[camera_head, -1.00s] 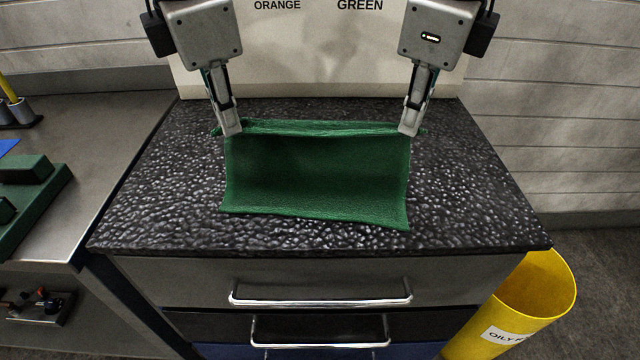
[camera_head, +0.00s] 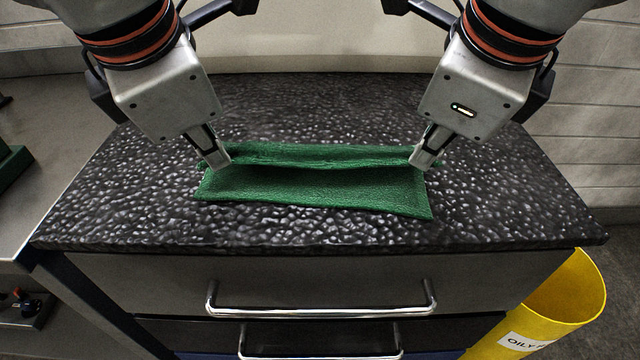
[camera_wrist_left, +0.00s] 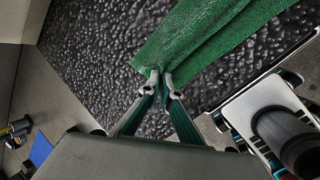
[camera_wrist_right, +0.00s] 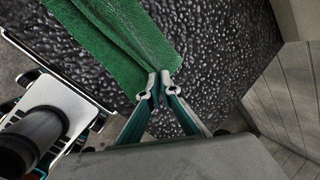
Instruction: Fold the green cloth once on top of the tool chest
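The green cloth (camera_head: 318,186) lies across the black pebbled top of the tool chest (camera_head: 320,232). Its near part is flat, and its far edge is bunched into a raised ridge between my grippers. My left gripper (camera_head: 221,161) is shut on the left end of that edge, close above the top. My right gripper (camera_head: 423,162) is shut on the right end. The cloth also shows at the fingertips in the left wrist view (camera_wrist_left: 205,40) and in the right wrist view (camera_wrist_right: 115,40). Whether the ridge touches the layer beneath is hard to tell.
A yellow bin (camera_head: 550,310) with an oily label stands at the right of the chest. A drawer handle (camera_head: 320,308) sticks out at the front. A grey bench (camera_head: 50,150) adjoins on the left. The chest top around the cloth is clear.

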